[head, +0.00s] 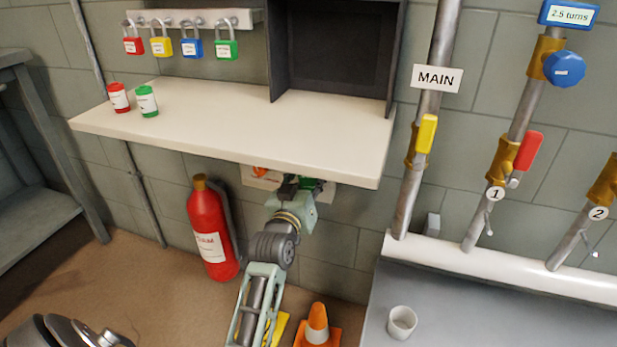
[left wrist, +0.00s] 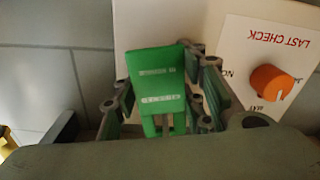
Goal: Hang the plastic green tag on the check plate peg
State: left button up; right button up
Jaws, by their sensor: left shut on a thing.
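My left gripper (head: 300,181) is under the shelf, in front of the wall, shut on the green tag. In the left wrist view the tag (left wrist: 158,80) stands between the fingers (left wrist: 160,112), its face with small pale labels toward the camera. In the head view only bits of green show at the fingers, and I cannot tell tag from finger pads. The white check plate (left wrist: 262,38) reads "LAST CHECK" and carries an orange knob (left wrist: 270,82). In the head view the plate is mostly hidden by the shelf and gripper. I cannot make out the peg. My right gripper is out of view.
The white shelf (head: 240,125) overhangs the gripper. A red extinguisher (head: 209,230) stands left of my arm, an orange cone (head: 317,325) below. Padlocks hang on a rack (head: 190,17). Valve pipes (head: 410,180) and a grey bench (head: 470,310) with a cup (head: 402,322) are right.

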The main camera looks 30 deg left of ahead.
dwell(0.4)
pick_arm(q)
jog(key=o, duration=1.4)
jog(key=shift+c, duration=0.2)
jog(key=shift+s, duration=0.1)
jog(key=v, duration=1.1)
jog(key=shift+s+d, duration=0.15)
jog(key=shift+s, duration=0.25)
